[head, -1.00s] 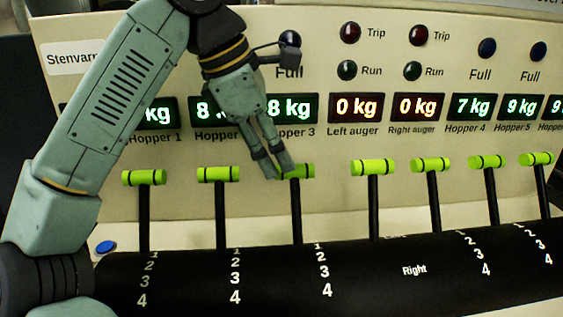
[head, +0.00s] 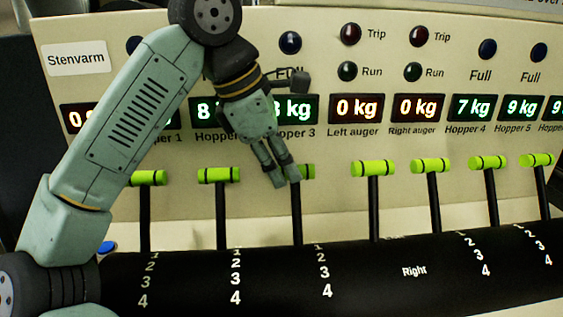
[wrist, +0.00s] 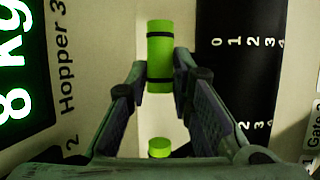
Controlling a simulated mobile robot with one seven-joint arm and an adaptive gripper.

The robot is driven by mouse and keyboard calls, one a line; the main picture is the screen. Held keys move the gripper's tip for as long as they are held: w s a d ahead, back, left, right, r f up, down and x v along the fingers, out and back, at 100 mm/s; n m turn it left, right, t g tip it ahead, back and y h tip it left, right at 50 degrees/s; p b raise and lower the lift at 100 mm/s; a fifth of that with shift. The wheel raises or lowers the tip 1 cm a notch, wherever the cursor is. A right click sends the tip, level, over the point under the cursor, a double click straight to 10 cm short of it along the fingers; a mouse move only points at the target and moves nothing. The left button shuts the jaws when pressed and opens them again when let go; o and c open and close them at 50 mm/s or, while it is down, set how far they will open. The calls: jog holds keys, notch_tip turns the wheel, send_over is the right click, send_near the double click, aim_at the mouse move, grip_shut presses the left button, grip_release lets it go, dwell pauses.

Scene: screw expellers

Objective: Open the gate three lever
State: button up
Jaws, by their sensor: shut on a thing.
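The gate three lever (head: 308,172) is a black rod with a lime-green cross handle, standing upright below the Hopper 3 display. My gripper (head: 286,179) is at this handle from above and left, and its fingers hide the handle's left part. In the wrist view the green handle with two black bands (wrist: 160,42) lies between the two fingers, which are shut on its near part. The lower end of the rod goes into the black curved cover (head: 380,270), beside a scale whose lower marks read 2, 3, 4.
Similar levers stand on both sides: the Hopper 2 lever (head: 219,175) to the left and the left auger lever (head: 373,168) to the right. The display panel (head: 330,55) rises behind. A neighbouring green handle (wrist: 159,148) shows low in the wrist view.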

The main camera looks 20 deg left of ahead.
grip_shut()
jog(key=shift+s, duration=0.1)
dwell(0.4)
